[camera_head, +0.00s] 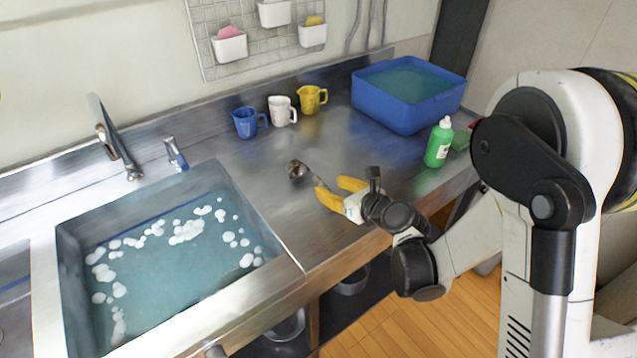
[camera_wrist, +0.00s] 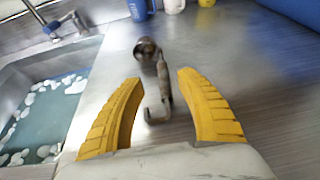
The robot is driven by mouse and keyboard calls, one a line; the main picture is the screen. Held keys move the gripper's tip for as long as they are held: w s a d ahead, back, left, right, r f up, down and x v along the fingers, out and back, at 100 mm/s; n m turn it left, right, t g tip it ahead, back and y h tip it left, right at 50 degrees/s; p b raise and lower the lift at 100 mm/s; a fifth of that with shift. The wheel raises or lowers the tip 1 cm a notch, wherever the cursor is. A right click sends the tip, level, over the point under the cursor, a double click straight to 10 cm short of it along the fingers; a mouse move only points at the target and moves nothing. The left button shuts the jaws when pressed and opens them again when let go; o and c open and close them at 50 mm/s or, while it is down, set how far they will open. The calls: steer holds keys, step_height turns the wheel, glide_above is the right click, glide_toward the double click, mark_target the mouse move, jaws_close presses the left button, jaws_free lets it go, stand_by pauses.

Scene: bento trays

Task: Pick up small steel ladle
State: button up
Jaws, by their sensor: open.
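The small steel ladle (camera_head: 297,170) lies on the steel counter to the right of the sink. In the wrist view the ladle (camera_wrist: 146,50) has its round bowl toward the back, and its handle runs toward me to a hooked end. My gripper (camera_head: 329,186) is open, with two yellow fingers low over the counter near its front edge. In the wrist view the open fingers (camera_wrist: 157,78) stand on either side of the handle, with the hooked end between them and the bowl beyond their tips. I cannot tell whether either finger touches the ladle.
A sink (camera_head: 289,273) with water and foam lies to the left. Blue (camera_head: 245,123), white (camera_head: 281,111) and yellow (camera_head: 309,99) cups stand behind the ladle. A blue tub (camera_head: 400,118) of water and a green bottle (camera_head: 438,146) stand to the right.

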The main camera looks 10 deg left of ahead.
mark_target(320, 180)
steer(key=b+x, duration=0.3)
steer(key=x, duration=0.4)
steer(key=shift+w+f, duration=0.3)
steer(key=shift+w+a, duration=0.25)
steer(key=shift+a, duration=0.05)
jaws_close()
